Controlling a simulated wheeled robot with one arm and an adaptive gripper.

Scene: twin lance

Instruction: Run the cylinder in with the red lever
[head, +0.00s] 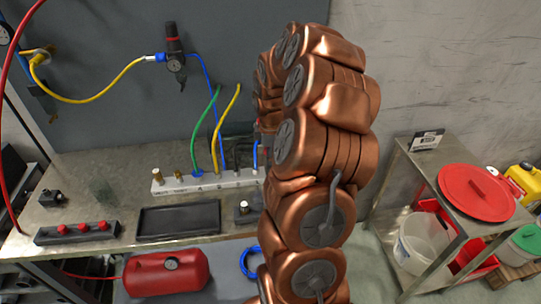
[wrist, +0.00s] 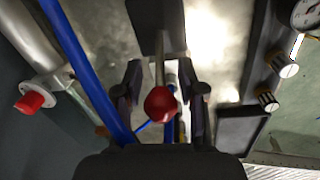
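The red lever (wrist: 161,103) is a red ball on a thin metal stem rising from a dark block, in the wrist view. My gripper (wrist: 161,102) is open, with one dark finger on each side of the red ball and a visible gap to each. The cylinder (wrist: 32,45) looks to be the silver tube at the upper left of the wrist view, left of my gripper. A red tip (wrist: 30,102) sits at its end, by a pale flange. In the head view my copper arm hides my gripper, the lever and the cylinder.
A blue hose (wrist: 80,65) runs close to the left finger. A gauge (wrist: 306,14) and silver knobs are at the right. In the head view, a black tray (head: 178,221), a box with red knobs (head: 77,232) and a white manifold (head: 207,182) are on the bench.

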